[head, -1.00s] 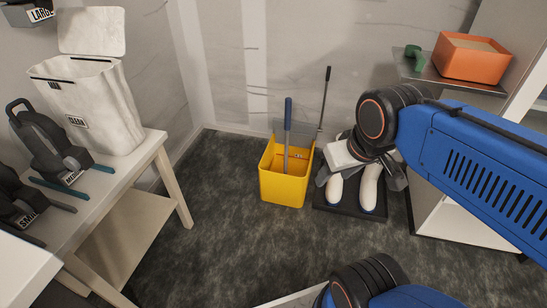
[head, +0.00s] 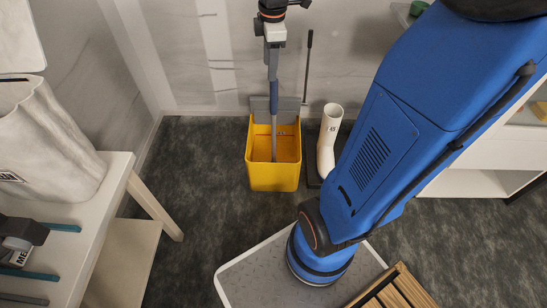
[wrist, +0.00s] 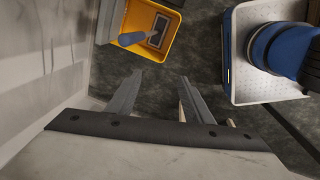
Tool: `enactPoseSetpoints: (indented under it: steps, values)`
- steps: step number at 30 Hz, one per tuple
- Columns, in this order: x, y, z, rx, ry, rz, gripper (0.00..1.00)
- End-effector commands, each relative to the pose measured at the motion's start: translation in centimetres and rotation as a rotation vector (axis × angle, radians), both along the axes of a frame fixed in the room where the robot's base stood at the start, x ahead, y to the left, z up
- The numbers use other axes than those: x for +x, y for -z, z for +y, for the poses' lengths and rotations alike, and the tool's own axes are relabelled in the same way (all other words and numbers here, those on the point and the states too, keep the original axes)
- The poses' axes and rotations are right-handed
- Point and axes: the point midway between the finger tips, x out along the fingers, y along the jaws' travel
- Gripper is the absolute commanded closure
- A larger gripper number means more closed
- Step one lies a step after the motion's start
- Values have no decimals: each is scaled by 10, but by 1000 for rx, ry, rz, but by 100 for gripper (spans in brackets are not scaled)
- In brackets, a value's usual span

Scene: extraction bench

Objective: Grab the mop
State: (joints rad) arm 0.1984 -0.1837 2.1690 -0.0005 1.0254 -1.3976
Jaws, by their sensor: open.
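The mop stands in the yellow bucket (head: 273,178). I see no contact.
A white table (head: 120,165) with a white bag (head: 45,140) stands at left. Walls are close behind the bucket. Grey floor (head: 200,190) is clear in front.

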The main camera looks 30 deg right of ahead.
Motion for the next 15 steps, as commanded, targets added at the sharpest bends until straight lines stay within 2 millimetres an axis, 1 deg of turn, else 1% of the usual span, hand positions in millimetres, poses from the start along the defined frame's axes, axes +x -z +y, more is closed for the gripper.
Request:
enactPoseSetpoints:
  steps: [1,6,10,15]
  values:
    - [14,7,-9,-4,-61,23,53]
    - [52,26,-36,-15,-288,78,53]
    - [73,40,-53,-14,-425,108,53]
    - [87,51,-67,-11,-531,128,53]
